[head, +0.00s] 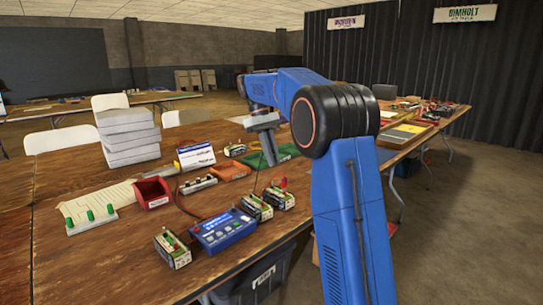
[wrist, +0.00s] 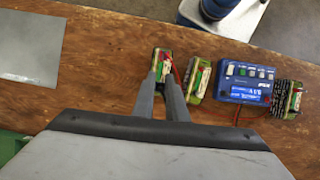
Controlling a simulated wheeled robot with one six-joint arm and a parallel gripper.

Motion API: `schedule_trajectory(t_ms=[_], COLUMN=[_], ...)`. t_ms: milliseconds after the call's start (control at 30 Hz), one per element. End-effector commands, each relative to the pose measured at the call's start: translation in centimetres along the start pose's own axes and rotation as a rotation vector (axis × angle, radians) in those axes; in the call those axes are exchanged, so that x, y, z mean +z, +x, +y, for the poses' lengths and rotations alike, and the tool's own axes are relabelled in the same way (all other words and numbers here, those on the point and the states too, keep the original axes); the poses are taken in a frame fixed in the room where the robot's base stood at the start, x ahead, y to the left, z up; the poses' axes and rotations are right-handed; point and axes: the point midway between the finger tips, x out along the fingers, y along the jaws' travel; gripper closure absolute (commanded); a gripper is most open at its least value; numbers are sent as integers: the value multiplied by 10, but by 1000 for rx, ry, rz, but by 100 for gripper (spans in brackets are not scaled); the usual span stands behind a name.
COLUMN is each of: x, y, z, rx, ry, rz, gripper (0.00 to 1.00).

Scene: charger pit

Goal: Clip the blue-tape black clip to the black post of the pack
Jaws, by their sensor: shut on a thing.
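My gripper (head: 271,160) hangs above the table, behind the small battery packs in the head view. In the wrist view my gripper's fingertips (wrist: 162,84) are close together, overlapping the near end of one pack (wrist: 162,61). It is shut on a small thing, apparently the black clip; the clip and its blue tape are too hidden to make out. A thin dark lead runs down beside the gripper in the head view. That pack (head: 280,199) has a red clip (head: 283,183) on top. A second pack (head: 257,208) stands beside it. The black post cannot be told apart.
A blue charger (head: 222,231) with leads lies beside the packs, and another pack (head: 173,250) stands at its left. A red bin (head: 152,193), green-knobbed strip (head: 91,219), orange tray (head: 231,172) and stacked grey cases (head: 129,136) occupy the table. Bare wood lies in front.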

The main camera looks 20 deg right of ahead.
Motion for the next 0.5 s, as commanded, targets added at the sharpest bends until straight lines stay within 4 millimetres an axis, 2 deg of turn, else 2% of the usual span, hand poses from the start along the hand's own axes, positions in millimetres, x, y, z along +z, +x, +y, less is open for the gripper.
schedule_trajectory(t_ms=[500], x=[-4], y=[8], z=[0], rx=[1], ry=[-1], rz=[1], gripper=[100])
